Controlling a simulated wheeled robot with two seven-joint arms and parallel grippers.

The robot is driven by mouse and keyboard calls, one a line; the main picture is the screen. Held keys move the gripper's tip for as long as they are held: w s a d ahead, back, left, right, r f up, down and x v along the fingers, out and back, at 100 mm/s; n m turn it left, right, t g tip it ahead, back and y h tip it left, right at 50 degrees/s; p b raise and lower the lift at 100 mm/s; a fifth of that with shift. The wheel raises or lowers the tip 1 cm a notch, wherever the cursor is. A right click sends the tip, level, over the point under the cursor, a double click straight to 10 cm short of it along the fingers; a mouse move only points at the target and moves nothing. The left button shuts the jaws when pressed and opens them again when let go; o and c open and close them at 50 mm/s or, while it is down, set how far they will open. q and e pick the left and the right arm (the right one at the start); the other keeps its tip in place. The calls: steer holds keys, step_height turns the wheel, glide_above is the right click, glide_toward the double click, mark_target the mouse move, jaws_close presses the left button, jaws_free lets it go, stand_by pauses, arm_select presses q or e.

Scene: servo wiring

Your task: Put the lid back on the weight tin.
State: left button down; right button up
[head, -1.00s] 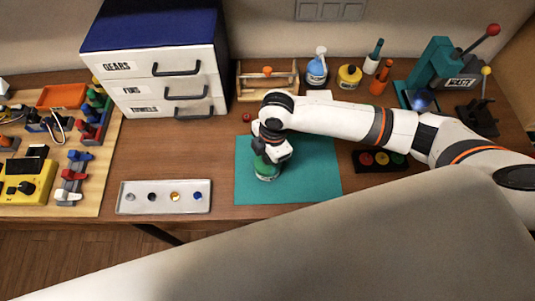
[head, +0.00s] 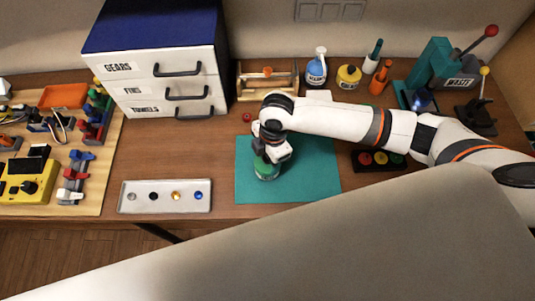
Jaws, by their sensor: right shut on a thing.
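The weight tin (head: 267,177) is a small green round tin with a pale label. It stands on the teal mat (head: 310,178), near the mat's front left part. My right gripper (head: 265,161) points down right over the tin. It is shut on the green lid (head: 261,164), which is at the tin's top. The gripper hides much of the lid, so I cannot tell whether the lid is fully seated or a little above the rim. My left gripper is not in view.
A grey tray (head: 165,208) with several small round pieces lies left of the mat. A drawer cabinet (head: 160,65) stands behind it. A dark holder (head: 369,167) with coloured discs sits right of the mat. Bottles and a press (head: 435,65) stand at the back right.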

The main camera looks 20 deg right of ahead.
stand_by(0.4)
steer(key=o, duration=1.3)
step_height(320, 180, up, 5)
steer(key=p, duration=0.5)
steer(key=shift+r+p, duration=1)
steer(key=shift+c, duration=0.3)
jaws_close()
